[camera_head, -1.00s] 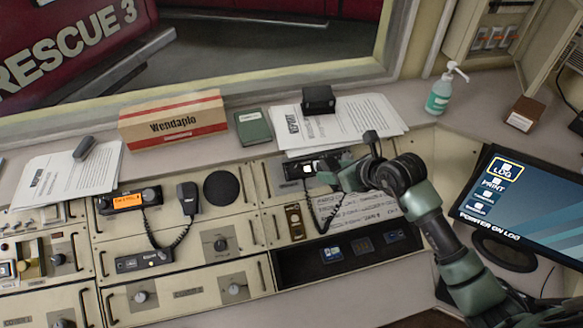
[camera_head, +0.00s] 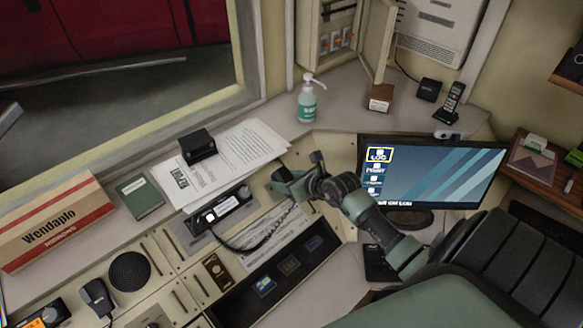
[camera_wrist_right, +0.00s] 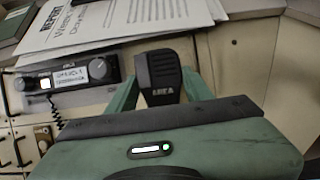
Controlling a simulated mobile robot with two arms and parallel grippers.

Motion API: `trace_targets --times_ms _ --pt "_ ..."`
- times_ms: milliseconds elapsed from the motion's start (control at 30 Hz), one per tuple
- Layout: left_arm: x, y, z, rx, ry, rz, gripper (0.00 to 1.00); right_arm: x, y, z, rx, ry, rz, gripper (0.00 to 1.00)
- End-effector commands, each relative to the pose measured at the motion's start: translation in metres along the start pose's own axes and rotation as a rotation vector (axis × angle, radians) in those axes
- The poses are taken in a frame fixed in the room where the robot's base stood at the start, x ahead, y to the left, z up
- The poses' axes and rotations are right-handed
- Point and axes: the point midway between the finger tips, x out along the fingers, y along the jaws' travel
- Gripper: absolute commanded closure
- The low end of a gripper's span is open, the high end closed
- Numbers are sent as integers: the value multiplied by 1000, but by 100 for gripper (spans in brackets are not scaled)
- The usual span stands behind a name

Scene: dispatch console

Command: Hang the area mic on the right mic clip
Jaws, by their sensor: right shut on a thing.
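The area mic (camera_wrist_right: 163,76) is a black hand mic lettered AREA, upright between the fingers in the right wrist view. My right gripper (camera_wrist_right: 162,92) is shut on it. In the head view my right gripper (camera_head: 284,180) is just right of the radio, and the mic is mostly hidden by the fingers. A coiled cord (camera_head: 250,243) runs from the radio (camera_head: 222,208) toward it. The radio also shows in the right wrist view (camera_wrist_right: 70,76). I cannot make out the right mic clip for certain. My left gripper is not in view.
Papers (camera_head: 240,150) with a black box (camera_head: 197,146) lie behind the radio. A sanitizer bottle (camera_head: 307,100) and a monitor (camera_head: 430,172) stand to the right. Another hand mic (camera_head: 97,296) is at the lower left. The shelf between papers and bottle is clear.

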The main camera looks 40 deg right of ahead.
Motion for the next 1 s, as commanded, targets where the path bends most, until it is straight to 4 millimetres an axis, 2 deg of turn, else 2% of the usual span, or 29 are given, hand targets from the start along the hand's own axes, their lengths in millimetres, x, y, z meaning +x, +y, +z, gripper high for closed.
trace_targets --times_ms 100,300,500,700,1000 --pt "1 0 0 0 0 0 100 15 0 6 1 -4 0 97" --pt "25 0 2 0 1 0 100 40 1 8 0 -5 1 97" --pt "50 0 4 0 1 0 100 62 0 -3 0 -3 0 97" --pt "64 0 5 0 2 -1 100 76 1 -7 -1 -3 0 97" --pt "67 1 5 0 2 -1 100 80 1 -10 -1 -2 1 97"
